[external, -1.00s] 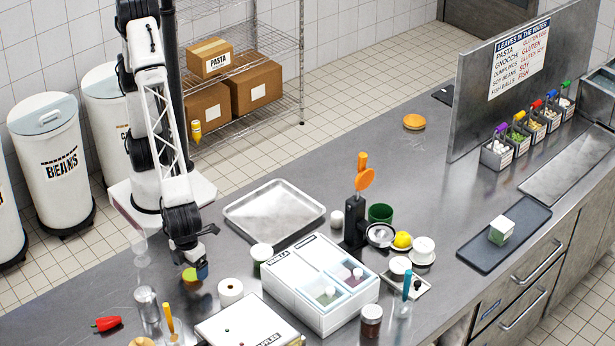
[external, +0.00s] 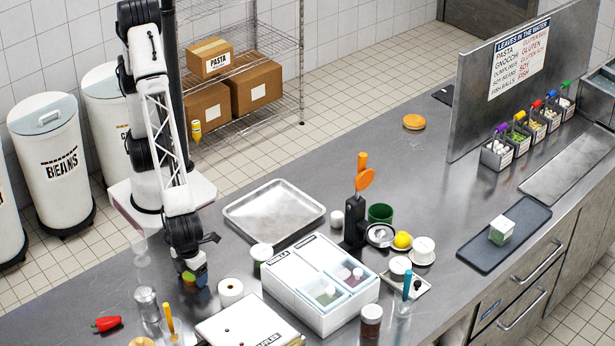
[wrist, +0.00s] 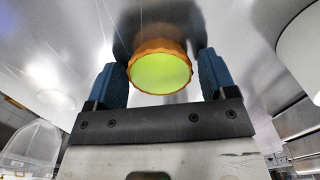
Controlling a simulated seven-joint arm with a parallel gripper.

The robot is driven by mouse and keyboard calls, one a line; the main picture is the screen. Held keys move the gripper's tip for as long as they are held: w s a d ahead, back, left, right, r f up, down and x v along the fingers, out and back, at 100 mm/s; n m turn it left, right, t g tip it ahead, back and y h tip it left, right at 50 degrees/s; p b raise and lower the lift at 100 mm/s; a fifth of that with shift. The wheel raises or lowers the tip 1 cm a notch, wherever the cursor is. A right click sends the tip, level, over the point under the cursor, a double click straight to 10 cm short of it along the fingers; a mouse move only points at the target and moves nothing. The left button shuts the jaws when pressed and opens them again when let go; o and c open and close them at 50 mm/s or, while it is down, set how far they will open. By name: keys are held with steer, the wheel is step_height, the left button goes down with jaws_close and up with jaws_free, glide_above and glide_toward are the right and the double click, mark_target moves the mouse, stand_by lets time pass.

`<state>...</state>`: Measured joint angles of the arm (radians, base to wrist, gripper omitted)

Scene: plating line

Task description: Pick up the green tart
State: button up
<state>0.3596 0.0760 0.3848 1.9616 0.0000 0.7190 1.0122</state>
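The green tart (wrist: 160,72), with a light green top and a ridged orange-brown crust, lies between the two blue fingers of my gripper (wrist: 163,78) in the wrist view. A narrow gap shows at the right finger; contact on the left is unclear. The fingers are apart, one on each side of it.
A white two-compartment box (external: 312,312) and a metal tray (external: 240,215) lie to the right. A red pepper (external: 107,324) lies front left.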

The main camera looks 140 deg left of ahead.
steer(key=c, duration=0.4)
steer(key=shift+r, duration=0.2)
steer(key=shift+r, duration=0.55)
step_height(320, 180, up, 2)
steer(key=shift+r, duration=0.1)
steer(key=s+a, duration=0.1)
steer(key=s, duration=0.4)
steer(key=s+a+r, duration=0.1)
steer(key=s+a, duration=0.1)
steer(key=s, duration=0.3)
steer(key=s+a, duration=0.2)
steer(key=s, duration=0.3)
steer(key=shift+a+r, duration=0.15)
steer(key=shift+a, duration=0.1)
stand_by(0.4)
